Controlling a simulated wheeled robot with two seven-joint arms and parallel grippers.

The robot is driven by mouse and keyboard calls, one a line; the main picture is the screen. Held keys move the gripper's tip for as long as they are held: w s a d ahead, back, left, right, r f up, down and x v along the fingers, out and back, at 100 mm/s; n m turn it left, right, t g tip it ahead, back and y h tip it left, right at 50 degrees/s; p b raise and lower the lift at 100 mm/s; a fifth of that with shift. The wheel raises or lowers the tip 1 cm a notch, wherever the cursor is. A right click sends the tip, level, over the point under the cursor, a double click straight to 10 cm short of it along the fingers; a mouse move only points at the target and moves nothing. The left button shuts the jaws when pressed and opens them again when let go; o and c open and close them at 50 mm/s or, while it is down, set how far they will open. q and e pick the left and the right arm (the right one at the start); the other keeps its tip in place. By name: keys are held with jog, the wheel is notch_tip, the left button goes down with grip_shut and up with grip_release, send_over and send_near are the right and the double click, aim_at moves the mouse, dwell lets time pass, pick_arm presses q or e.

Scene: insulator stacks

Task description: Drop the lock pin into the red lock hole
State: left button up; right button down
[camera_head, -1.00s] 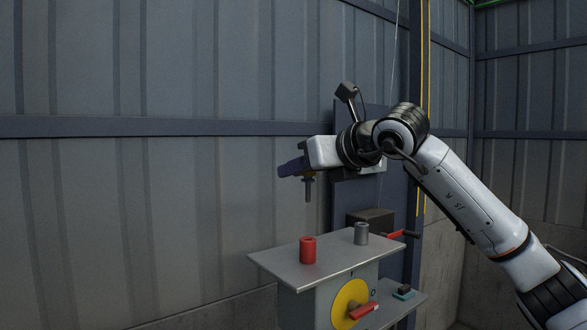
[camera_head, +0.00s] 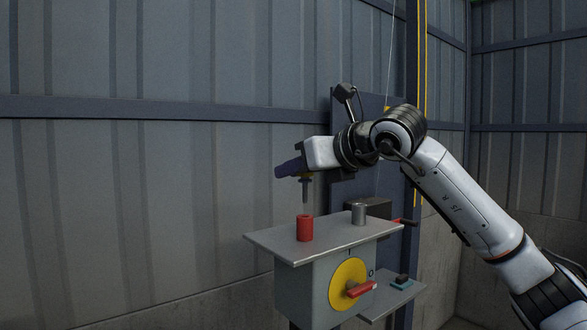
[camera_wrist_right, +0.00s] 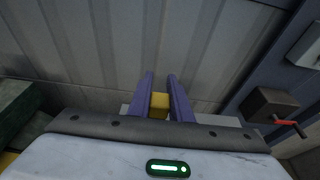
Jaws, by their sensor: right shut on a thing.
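The red lock hole (camera_head: 305,229) is a short upright red cylinder on the left part of a grey metal shelf. My right gripper (camera_head: 291,170) is shut on the lock pin (camera_head: 305,190), a grey pin hanging upright, point down. The pin's lower end shows just above the red cylinder's top, with a small gap between them in the head view. In the right wrist view, the purple fingers (camera_wrist_right: 160,90) have a yellow piece (camera_wrist_right: 159,101) between them; the grey shank and the red cylinder are hidden there. My left gripper is not in view.
Below is a box with a yellow dial and red handle (camera_head: 361,289). A dark box (camera_head: 376,206) is behind the shelf. A corrugated wall (camera_head: 150,200) closes the back.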

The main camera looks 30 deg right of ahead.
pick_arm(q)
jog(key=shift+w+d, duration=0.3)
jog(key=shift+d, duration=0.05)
pick_arm(e)
jog(key=shift+f, duration=0.6)
pick_arm(q)
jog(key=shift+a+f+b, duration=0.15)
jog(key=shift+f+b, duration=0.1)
jog(key=shift+b, duration=0.1)
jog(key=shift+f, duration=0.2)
pick_arm(e)
jog(key=shift+f, duration=0.25)
dwell(0.5)
